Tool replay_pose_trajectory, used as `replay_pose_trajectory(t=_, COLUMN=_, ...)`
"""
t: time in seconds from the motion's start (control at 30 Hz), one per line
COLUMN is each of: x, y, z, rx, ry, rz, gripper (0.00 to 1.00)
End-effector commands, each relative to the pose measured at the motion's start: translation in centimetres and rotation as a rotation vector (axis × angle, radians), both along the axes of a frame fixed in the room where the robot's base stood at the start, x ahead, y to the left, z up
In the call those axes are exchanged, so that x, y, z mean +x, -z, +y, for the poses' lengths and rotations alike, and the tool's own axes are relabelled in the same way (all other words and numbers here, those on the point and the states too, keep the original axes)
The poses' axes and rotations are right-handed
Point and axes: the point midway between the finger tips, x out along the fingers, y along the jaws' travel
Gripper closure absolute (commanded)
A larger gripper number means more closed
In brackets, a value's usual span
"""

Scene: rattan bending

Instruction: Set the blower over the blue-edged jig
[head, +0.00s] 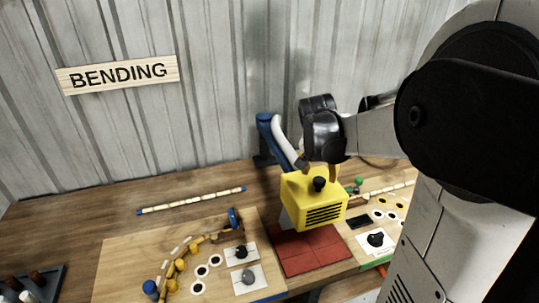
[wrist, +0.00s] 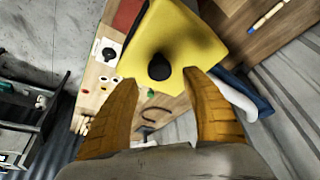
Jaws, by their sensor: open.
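The blower (head: 312,205) is a yellow box with dark slots and a black knob (head: 319,184) on top. It is at the red tiled pad (head: 300,251), right of the blue-edged jig. My gripper (head: 319,170) is open just above it. In the wrist view, the orange fingers of my gripper (wrist: 163,82) stand apart with the black knob (wrist: 159,67) near their tips, not clamped. The blue-edged jig (head: 125,262) is a wooden board at the left, with a curved row of pegs, blue end pieces and dials. The blower's underside is hidden.
A straight segmented rod (head: 191,200) lies behind the jig. A blue stand with a white hose (head: 286,140) rises behind the blower. A second board with a black dial (head: 376,239) is at the right, partly hidden by my arm. A dark tray (head: 48,284) is at the lower left.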

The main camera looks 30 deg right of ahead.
Motion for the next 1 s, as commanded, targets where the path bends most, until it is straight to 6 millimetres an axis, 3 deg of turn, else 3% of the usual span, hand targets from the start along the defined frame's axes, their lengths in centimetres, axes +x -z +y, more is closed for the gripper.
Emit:
replay_pose_trajectory(t=0.1, x=0.4, y=2.2, z=-0.8, rx=0.000, ry=0.001, rz=0.000, gripper=0.44)
replay_pose_trajectory(t=0.23, x=0.8, y=3.6, z=-1.2, rx=0.000, ry=0.000, rz=-0.001, gripper=0.44)
replay_pose_trajectory(t=0.63, x=1.0, y=4.3, z=-1.5, rx=0.000, ry=-0.001, rz=0.000, gripper=0.44)
replay_pose_trajectory(t=0.8, x=1.0, y=4.3, z=-1.5, rx=0.000, ry=-0.001, rz=0.000, gripper=0.95)
replay_pose_trajectory(t=0.83, x=0.9, y=4.3, z=-1.5, rx=0.000, ry=-0.001, rz=0.000, gripper=1.00)
replay_pose_trajectory(t=1.0, x=0.9, y=4.3, z=-1.5, rx=0.000, ry=-0.001, rz=0.000, gripper=1.00)
